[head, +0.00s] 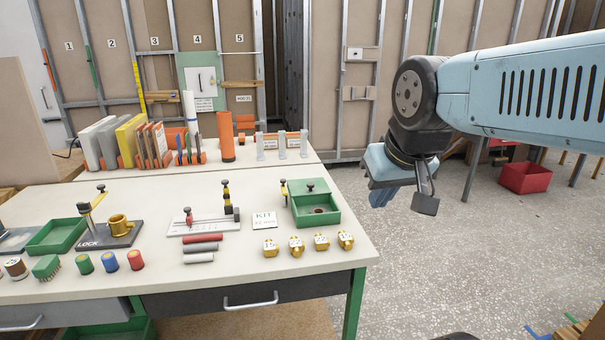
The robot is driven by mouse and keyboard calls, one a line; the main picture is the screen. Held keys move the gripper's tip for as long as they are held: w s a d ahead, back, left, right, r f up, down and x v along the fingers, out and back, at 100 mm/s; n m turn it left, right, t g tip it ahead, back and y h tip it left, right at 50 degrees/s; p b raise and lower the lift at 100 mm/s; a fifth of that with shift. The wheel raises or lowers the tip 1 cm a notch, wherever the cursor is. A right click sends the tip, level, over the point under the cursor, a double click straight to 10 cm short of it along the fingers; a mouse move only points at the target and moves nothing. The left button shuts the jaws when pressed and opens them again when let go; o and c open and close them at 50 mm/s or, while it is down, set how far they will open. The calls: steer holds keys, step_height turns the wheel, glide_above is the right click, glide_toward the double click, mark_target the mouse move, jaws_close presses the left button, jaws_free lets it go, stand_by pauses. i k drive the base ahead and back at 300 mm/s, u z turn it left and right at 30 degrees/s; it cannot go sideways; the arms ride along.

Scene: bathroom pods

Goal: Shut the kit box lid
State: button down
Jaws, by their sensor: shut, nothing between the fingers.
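A small dark round shape shows inside, too small to make out. My gripper (381,198) hangs to the right of the box, past the bench's right edge and apart from the lid. It points down and is shut and empty.
Several brass fittings (297,246) stand along the bench front before the box. A small post (283,193) with a yellow part stands just left of the box. Grey upright pieces (282,145) stand on the back bench. The floor (450,265) right of the bench is mostly clear.

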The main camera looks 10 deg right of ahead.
mark_target(297, 188)
steer(key=i, duration=0.85)
steer(key=z, duration=0.05)
